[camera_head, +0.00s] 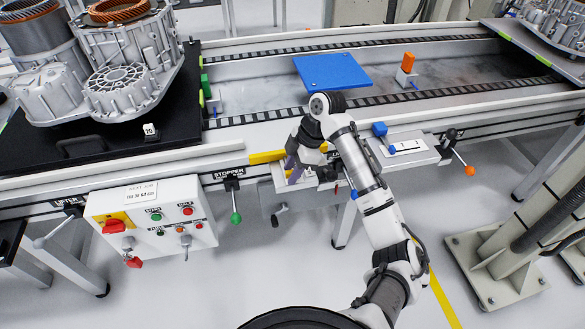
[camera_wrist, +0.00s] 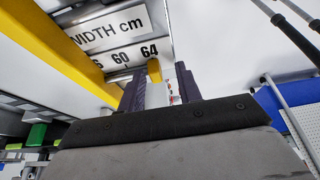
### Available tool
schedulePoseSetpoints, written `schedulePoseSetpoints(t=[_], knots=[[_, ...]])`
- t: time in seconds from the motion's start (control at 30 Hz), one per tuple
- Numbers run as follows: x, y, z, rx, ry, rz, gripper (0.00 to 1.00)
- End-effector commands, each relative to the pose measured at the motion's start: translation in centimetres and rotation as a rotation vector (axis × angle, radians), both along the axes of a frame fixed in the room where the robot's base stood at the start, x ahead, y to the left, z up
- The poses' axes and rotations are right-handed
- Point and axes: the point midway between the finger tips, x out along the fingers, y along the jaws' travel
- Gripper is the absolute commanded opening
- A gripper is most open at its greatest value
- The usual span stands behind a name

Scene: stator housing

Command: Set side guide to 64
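The width scale (camera_wrist: 110,45) shows in the wrist view, with black numbers 60 and 64 on white under the words "WIDTH cm". A small yellow pointer (camera_wrist: 154,70) stands at the 64 mark and covers the edge just below that number. My gripper (camera_wrist: 160,76) has its two dark purple fingers apart on either side of the pointer, with a visible gap between them. I cannot tell whether a finger touches it. In the head view my gripper (camera_head: 298,172) is at the conveyor's front edge, by the yellow bar (camera_head: 267,156); my arm partly hides the scale there.
A control box (camera_head: 150,218) and a green-knobbed stopper lever (camera_head: 235,200) are left of my gripper. An orange-knobbed lever (camera_head: 462,163) is to the right. Metal housings (camera_head: 122,85) stand at left.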

Motion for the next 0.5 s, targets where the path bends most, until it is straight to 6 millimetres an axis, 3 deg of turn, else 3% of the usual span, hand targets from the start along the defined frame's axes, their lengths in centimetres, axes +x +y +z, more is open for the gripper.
schedulePoseSetpoints(t=[0.27, 0.5], knots=[[0.3, -0.5, 1.1, -0.002, -0.004, -0.002, 0.35], [0.9, -2.5, 6.0, -0.005, -0.005, -0.002, 0.35]])
